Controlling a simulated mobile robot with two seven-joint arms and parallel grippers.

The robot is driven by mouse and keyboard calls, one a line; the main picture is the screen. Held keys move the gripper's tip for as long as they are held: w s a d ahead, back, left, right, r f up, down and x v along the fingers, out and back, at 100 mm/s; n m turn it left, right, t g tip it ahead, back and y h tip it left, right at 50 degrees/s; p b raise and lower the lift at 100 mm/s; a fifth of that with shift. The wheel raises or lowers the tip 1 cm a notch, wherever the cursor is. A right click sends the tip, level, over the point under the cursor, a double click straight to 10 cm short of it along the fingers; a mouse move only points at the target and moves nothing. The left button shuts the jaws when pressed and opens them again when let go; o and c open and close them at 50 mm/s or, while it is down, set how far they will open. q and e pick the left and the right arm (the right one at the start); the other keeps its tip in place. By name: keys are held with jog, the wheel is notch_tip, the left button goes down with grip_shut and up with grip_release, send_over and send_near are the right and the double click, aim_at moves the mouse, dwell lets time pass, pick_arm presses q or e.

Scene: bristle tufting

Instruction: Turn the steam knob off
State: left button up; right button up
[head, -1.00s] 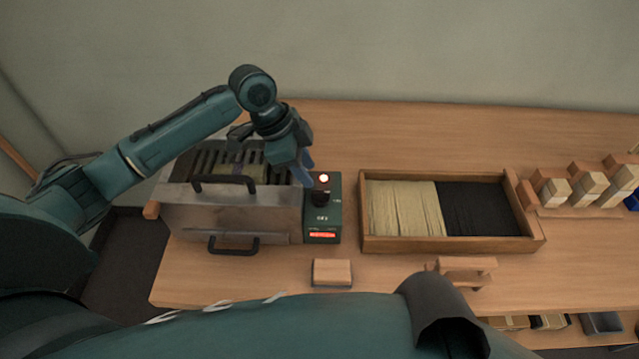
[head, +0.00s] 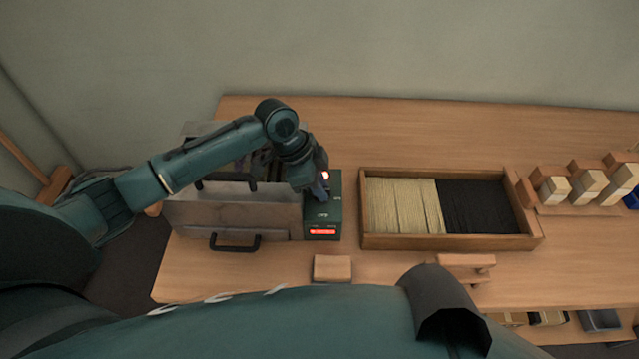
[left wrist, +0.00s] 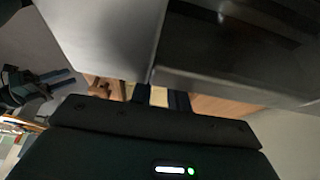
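The steam knob is hidden behind my left gripper (head: 322,192) in the head view. My left gripper is down over the box's top, where the knob is. In the left wrist view its two dark fingers (left wrist: 160,97) stand a little apart, but I cannot see whether the knob is between them. What looks like my right gripper (left wrist: 60,79) is small at the left of the left wrist view; its opening is unclear.
The metal steamer (head: 235,215) with black handles adjoins the box's left side. A wooden tray (head: 450,243) of pale and black bristles stands to the right. A small wooden block (head: 332,268) lies in front. The table (head: 430,120) is clear behind the tray.

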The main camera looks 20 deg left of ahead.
pick_arm(q)
grip_shut()
